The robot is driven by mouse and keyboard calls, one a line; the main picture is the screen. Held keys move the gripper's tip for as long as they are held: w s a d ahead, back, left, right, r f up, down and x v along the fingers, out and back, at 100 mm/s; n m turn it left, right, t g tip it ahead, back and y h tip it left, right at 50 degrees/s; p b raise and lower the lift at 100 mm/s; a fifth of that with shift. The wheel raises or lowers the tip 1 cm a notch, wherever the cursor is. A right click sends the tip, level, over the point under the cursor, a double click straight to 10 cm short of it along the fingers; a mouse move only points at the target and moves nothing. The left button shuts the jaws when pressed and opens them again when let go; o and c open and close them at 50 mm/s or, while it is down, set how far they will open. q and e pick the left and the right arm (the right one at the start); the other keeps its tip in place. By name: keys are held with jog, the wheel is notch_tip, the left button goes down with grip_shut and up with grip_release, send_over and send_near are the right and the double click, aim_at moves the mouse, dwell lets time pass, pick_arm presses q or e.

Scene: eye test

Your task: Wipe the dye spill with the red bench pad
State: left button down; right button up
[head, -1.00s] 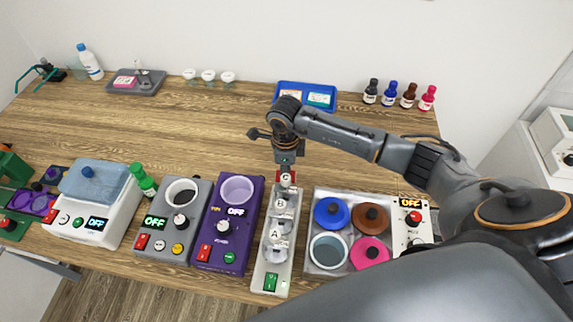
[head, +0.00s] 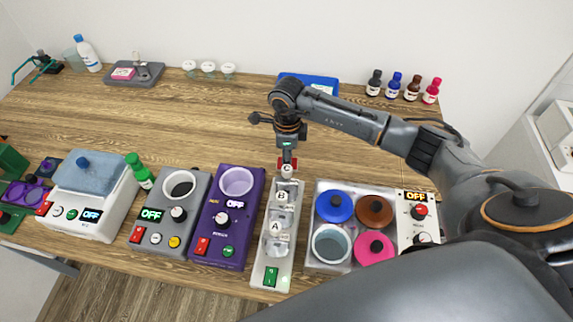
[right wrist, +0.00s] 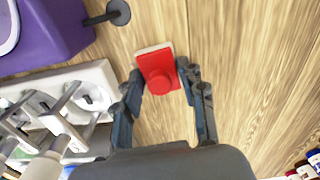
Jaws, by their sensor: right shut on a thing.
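My right gripper (right wrist: 160,80) is shut on the red bench pad (right wrist: 159,68), which has a round red knob on top and a pale edge. In the head view the gripper (head: 287,157) is at the far end of the white rack with lettered lids, and only a bit of red shows below it. Whether the pad touches the bench, I cannot tell. No dye spill can be made out in either view; the arm and pad hide part of the bench. My left gripper is not in view.
A purple device (head: 228,218), a grey device (head: 170,212) and the white lettered rack (head: 272,255) line the front edge. A metal tray with coloured lids (head: 325,268) is right of the rack. Small bottles (head: 411,88) stand at the back right. The middle bench (head: 190,125) is clear.

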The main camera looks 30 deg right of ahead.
jog(key=shift+d+r, duration=0.15)
jog(key=shift+w+r+p, duration=0.1)
jog(key=shift+r+p, duration=0.95)
jog(key=shift+r, duration=0.65)
jog(key=shift+r+p, duration=0.55)
jog(key=shift+r, duration=0.75)
jog(key=shift+r, duration=0.1)
jog(key=shift+r+p, duration=0.4)
jog(key=shift+r, duration=1)
